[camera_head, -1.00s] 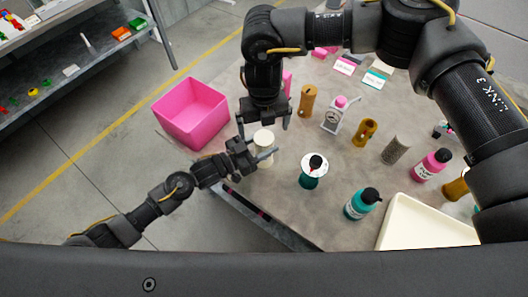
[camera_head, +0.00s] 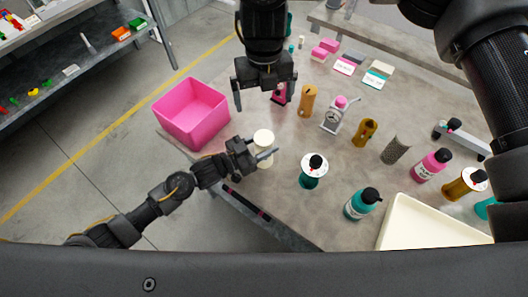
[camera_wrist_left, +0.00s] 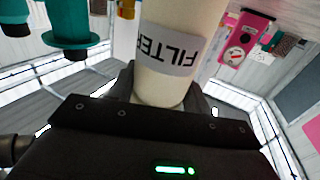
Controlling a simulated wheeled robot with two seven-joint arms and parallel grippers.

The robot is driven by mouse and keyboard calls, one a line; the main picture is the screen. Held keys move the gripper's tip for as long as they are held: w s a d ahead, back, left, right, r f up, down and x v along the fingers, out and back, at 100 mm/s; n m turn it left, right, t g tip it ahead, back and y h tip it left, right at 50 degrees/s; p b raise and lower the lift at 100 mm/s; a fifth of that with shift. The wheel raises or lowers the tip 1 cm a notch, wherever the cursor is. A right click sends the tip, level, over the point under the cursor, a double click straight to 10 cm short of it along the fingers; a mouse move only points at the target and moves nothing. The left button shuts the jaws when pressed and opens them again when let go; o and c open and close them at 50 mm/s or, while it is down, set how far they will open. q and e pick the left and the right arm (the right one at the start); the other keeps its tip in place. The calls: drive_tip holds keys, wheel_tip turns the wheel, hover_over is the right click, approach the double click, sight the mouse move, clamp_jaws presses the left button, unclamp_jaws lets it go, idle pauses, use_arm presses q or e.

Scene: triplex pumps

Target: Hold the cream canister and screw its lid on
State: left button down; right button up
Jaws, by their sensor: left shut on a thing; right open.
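The cream canister (camera_head: 263,137) stands upright near the table's left edge, with a pale round top facing up. I cannot tell from here whether that top is a seated lid. My left gripper (camera_head: 264,157) is shut around the canister's body from the left. In the left wrist view the canister (camera_wrist_left: 168,85) fills the middle and its white label (camera_wrist_left: 168,48) reads FILTER, upside down. My right gripper (camera_head: 262,98) is open and empty, above and behind the canister and apart from it. No separate cream lid is clearly visible.
A pink bin (camera_head: 191,112) stands left of the canister. A teal pump part with a white disc (camera_head: 314,170) is close on its right. Bottles, brown parts and a gauge unit (camera_head: 334,115) stand farther right. A cream tray (camera_head: 430,222) is at the front right.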

drive_tip(key=shift+r, duration=0.4)
use_arm(q)
drive_tip(key=c, duration=0.6)
unclamp_jaws()
drive_tip(key=shift+a, duration=0.1)
use_arm(e)
drive_tip(key=shift+f, duration=0.1)
use_arm(q)
drive_tip(key=shift+b+v, duration=1.4)
drive_tip(key=shift+v, duration=3.95)
use_arm(e)
drive_tip(key=shift+f, duration=1.35)
